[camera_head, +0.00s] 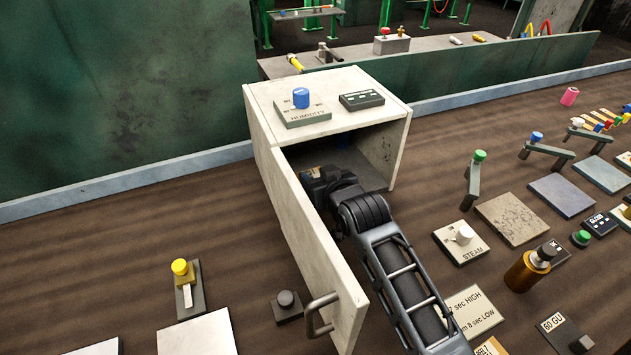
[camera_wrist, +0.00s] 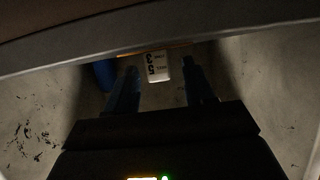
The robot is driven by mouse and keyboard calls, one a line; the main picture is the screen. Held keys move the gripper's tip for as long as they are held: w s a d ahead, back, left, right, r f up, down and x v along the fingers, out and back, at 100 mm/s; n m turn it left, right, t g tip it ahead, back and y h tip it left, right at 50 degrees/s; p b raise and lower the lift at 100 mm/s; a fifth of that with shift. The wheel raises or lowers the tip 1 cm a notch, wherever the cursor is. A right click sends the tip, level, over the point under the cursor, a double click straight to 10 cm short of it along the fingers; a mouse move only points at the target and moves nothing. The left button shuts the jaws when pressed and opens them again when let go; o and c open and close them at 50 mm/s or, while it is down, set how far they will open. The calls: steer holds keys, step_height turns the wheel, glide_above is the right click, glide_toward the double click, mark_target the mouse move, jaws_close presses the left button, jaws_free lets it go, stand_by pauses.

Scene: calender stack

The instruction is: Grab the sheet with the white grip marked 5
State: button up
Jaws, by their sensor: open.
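The sheet itself cannot be made out. In the head view my arm enters the white cabinet (camera_head: 258,125), and its fingertips are hidden inside.
The cabinet door (camera_head: 310,235) stands open, close to the left of my arm. A blue object (camera_wrist: 105,75) is left of the grip. A humidity knob (camera_head: 300,97) sits on the cabinet top. A steam panel (camera_head: 461,243) and amber bottle (camera_head: 525,270) stand to the right.

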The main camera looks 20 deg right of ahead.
steer(key=shift+c, duration=0.3)
jaws_close()
stand_by(0.4)
